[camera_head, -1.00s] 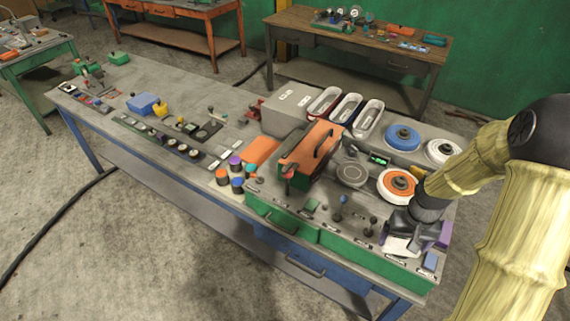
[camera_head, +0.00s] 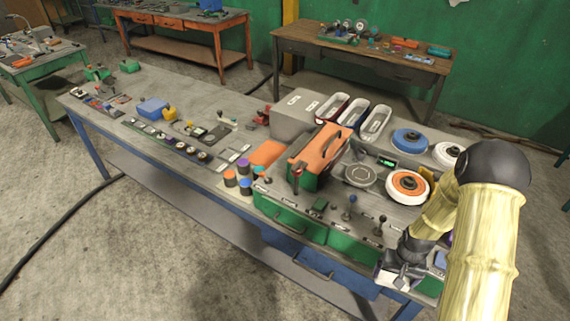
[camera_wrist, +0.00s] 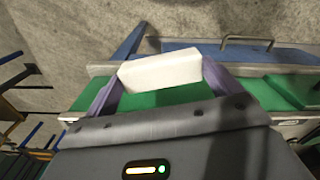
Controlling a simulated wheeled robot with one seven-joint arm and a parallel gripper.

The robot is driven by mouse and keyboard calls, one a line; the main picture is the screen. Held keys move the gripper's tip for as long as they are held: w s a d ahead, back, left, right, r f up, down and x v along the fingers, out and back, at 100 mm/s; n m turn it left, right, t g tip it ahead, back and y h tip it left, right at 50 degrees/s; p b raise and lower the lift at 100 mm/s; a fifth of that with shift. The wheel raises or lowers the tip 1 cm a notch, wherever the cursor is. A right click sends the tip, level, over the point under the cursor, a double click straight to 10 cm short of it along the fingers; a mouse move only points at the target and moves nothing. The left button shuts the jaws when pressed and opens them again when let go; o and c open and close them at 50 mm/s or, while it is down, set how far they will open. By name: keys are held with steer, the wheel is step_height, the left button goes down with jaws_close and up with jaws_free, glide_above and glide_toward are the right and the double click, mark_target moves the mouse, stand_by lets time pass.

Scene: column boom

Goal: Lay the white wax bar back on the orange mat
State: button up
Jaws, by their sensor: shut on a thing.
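The white wax bar (camera_wrist: 160,70) is held crosswise between the two purple fingers of my gripper (camera_head: 393,277) in the wrist view. The gripper is at the near right corner of the long workbench in the head view, in front of the green drawer unit; it mostly hides the bar there. The orange mat (camera_head: 268,153) lies flat on the bench, left of an orange and green case (camera_head: 318,152). It looks bare. The gripper is well to the right of the mat and nearer the camera.
Blue, orange and purple-topped pots (camera_head: 243,166) stand close to the mat's near side. Upright levers (camera_head: 350,207) stand on the panel between gripper and mat. A grey box (camera_head: 292,110) and trays (camera_head: 375,124) stand behind. Round pads (camera_head: 407,186) lie at right.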

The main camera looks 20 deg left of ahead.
step_height(320, 180, down, 21)
steer(key=s+d+b, duration=0.1)
steer(key=s+b, duration=0.1)
steer(key=b, duration=0.2)
steer(key=shift+s+d+m, duration=0.25)
steer(key=shift+d+m, duration=0.05)
steer(key=shift+d, duration=0.05)
steer(key=shift+f, duration=0.1)
